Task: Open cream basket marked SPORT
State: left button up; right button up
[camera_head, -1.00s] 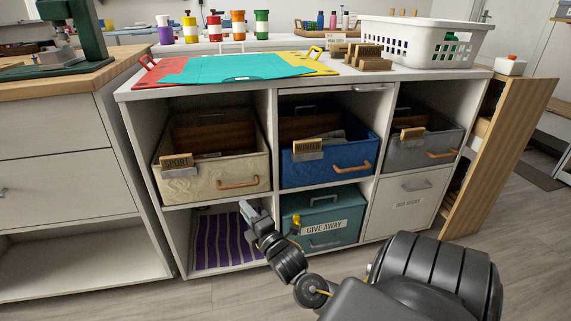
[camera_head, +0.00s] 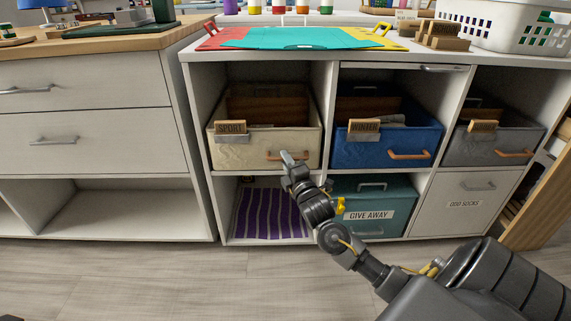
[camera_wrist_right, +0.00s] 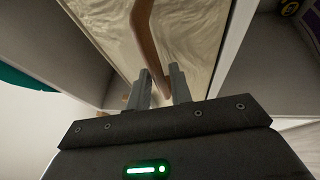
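The cream basket (camera_head: 245,150) marked SPORT sits in the upper left cubby, with a wooden SPORT tag (camera_head: 231,127) on its rim and a copper-brown handle (camera_head: 275,155) on its front. My right gripper (camera_head: 290,160) is at the right end of this handle. In the right wrist view the two fingers (camera_wrist_right: 161,88) are apart, and the handle's end (camera_wrist_right: 150,45) reaches into the gap between them. A gap shows beside the handle, so the gripper is not closed on it.
A blue WINTER basket (camera_head: 375,145) and a grey basket (camera_head: 490,150) stand to the right. Below are a teal GIVE AWAY box (camera_head: 345,190) and a cubby with a purple striped mat (camera_head: 270,212). The floor (camera_head: 150,275) in front is clear.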

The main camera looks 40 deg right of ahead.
jog(key=shift+w+d+r, duration=0.1)
jog(key=shift+w+d, duration=0.05)
jog(key=shift+w, duration=0.3)
grip_shut()
